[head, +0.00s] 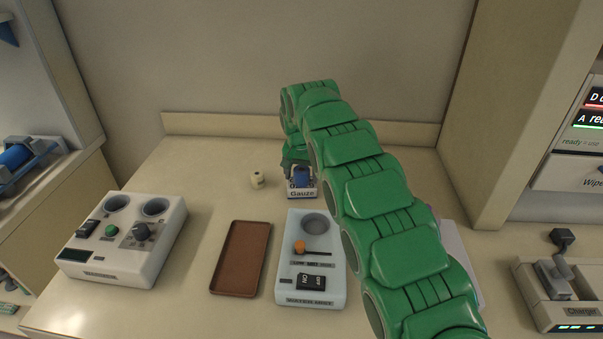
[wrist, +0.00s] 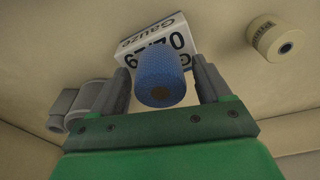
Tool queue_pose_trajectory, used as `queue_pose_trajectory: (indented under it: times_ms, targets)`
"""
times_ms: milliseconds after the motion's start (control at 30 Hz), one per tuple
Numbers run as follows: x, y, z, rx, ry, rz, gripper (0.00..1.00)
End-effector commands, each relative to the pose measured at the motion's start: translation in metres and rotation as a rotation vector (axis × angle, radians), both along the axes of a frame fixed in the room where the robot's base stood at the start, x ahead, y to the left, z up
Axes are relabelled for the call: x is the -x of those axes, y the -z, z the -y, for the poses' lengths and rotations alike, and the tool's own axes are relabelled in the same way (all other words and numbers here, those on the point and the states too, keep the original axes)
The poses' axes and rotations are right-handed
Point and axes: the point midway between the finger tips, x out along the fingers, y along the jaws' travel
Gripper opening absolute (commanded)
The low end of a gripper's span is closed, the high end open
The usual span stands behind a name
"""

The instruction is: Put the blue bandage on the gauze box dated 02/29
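The blue bandage (wrist: 158,78) is a roll between the two fingers of my gripper (wrist: 163,78). In the wrist view a narrow gap shows on each side of it, so the fingers look open around it. The white gauze box (wrist: 150,30) is directly behind the bandage, its "Gauze" label upside down; the bandage hides the middle of the date, and the digits that show fit 02/29. In the head view the bandage (head: 302,177) is at the gauze box (head: 302,194), under my gripper (head: 299,172). I cannot tell whether it rests on the box.
A cream roll (head: 257,180) stands left of the box. A brown tray (head: 241,258), a white switch unit (head: 310,258) and a warmer (head: 124,236) stand nearer. A grey object (wrist: 82,104) shows left in the wrist view. My arm hides the counter's right side.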

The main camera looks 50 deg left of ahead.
Motion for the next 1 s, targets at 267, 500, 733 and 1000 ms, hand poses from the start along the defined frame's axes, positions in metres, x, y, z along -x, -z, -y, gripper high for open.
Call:
queue_pose_trajectory:
  times_ms: [267,500,733,1000]
  targets:
    - [0.0,-0.002,0.0,-0.001,0.0,0.001,0.77]
    - [0.002,-0.027,0.002,-0.001,0.0,0.001,0.77]
    - [0.006,-0.063,0.004,-0.002,0.0,0.001,0.77]
    - [0.008,-0.094,0.005,-0.004,0.0,0.002,0.77]
